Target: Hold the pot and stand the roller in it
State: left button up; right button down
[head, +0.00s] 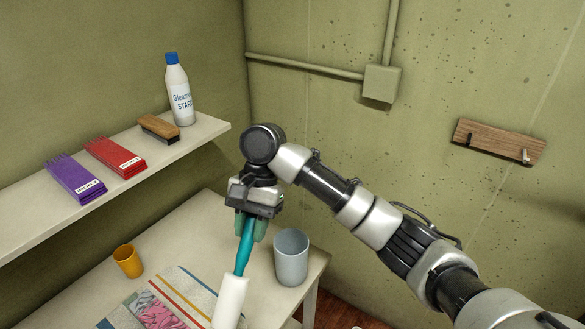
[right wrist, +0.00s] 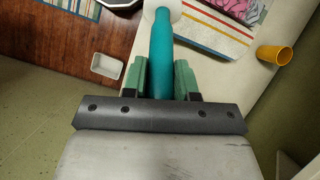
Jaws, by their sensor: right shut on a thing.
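The roller (head: 231,298) has a white head and a teal handle (head: 246,241). My right gripper (head: 250,229) is shut on the teal handle, and the white head hangs down toward the lower left in the head view. In the right wrist view the teal handle (right wrist: 161,55) runs between the green fingers (right wrist: 161,78), with part of the white head at the top edge. The pot (head: 291,258), a light grey-blue open cup shape, stands upright on the table just right of the gripper, apart from the roller. My left gripper is not in view.
A yellow cup (head: 127,261) and a striped cloth (head: 165,300) with pink fabric on it are on the table (head: 190,232). A shelf (head: 30,232) above holds a bottle (head: 179,92), a brush (head: 159,128) and purple and red packs. A wooden rack (head: 499,142) hangs on the wall.

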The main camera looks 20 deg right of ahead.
jog(key=n+h, duration=0.1)
jog(key=w+n, duration=0.1)
jog(key=n, duration=0.1)
jog(key=n+t+h, duration=0.1)
jog(key=n, duration=0.1)
jog(key=shift+w+a+r+h, duration=0.15)
jog(key=shift+a+r+h, duration=0.1)
jog(key=shift+a+h, duration=0.05)
jog(key=w+d+r+n+t+y, duration=0.1)
jog(key=w+d+r+n+t, duration=0.1)
jog(key=d+n, duration=0.3)
jog(key=w+d+r+n+t+y+p, duration=0.1)
jog(key=w+d+n, duration=0.4)
jog(key=n, duration=0.6)
jog(key=shift+w+d+r+t+y+p, duration=0.25)
jog(key=shift+d+r+t+y+p, duration=0.05)
jog(key=shift+d+r+t+y, duration=0.35)
jog(key=shift+f, duration=0.1)
